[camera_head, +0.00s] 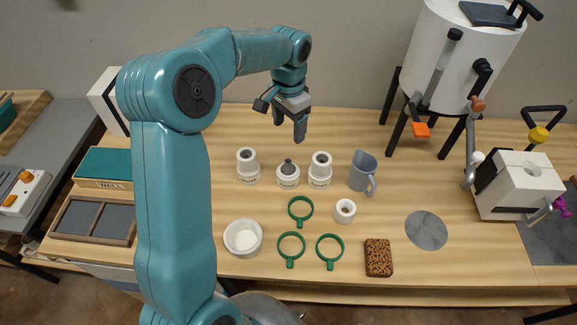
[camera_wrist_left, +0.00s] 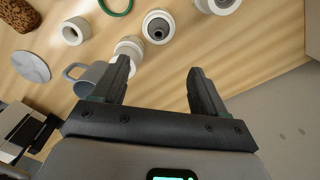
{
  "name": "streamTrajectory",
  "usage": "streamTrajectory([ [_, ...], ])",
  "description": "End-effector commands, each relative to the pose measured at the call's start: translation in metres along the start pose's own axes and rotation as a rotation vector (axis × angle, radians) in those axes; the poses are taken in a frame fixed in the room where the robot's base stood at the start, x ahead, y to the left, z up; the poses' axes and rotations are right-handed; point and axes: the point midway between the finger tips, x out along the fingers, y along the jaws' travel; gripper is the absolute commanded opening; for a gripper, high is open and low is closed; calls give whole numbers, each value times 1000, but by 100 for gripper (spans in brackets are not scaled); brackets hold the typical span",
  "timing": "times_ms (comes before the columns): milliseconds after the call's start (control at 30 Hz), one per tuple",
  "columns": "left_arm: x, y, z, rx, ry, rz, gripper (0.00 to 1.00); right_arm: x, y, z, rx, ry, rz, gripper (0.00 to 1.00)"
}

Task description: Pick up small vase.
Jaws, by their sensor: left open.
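No single object is clearly marked as the small vase. The candidates are three small white labelled vessels in a row: a left one (camera_head: 248,168), a middle one with a dark grey top (camera_head: 288,175) and a right one (camera_head: 320,170). A short white pot with a round opening (camera_head: 345,211) stands in front of them. My left gripper (camera_head: 289,130) is open and empty, hanging above the back of the table behind the row. In the left wrist view its fingers (camera_wrist_left: 157,78) are spread over bare wood, with the middle vessel (camera_wrist_left: 158,27) beyond them. My right gripper is not in view.
A grey-blue jug (camera_head: 362,172) stands right of the row. Green rings (camera_head: 300,210), a white bowl (camera_head: 243,239), a brown speckled block (camera_head: 378,258) and a grey disc (camera_head: 426,230) lie in front. A white drum (camera_head: 455,55) stands back right. The table's back strip is clear.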

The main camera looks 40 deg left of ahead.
Motion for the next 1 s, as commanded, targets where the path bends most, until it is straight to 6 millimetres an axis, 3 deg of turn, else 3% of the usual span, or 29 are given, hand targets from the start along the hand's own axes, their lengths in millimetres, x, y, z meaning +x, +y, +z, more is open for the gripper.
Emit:
streamTrajectory([
  [300,72,3,4,1,-5,2,73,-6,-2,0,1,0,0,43],
  [567,94,2,3,0,-3,1,73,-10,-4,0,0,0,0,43],
  [833,135,-1,2,1,-3,2,73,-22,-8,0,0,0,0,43],
  [1000,142,-1,1,1,0,0,73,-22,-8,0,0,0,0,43],
])
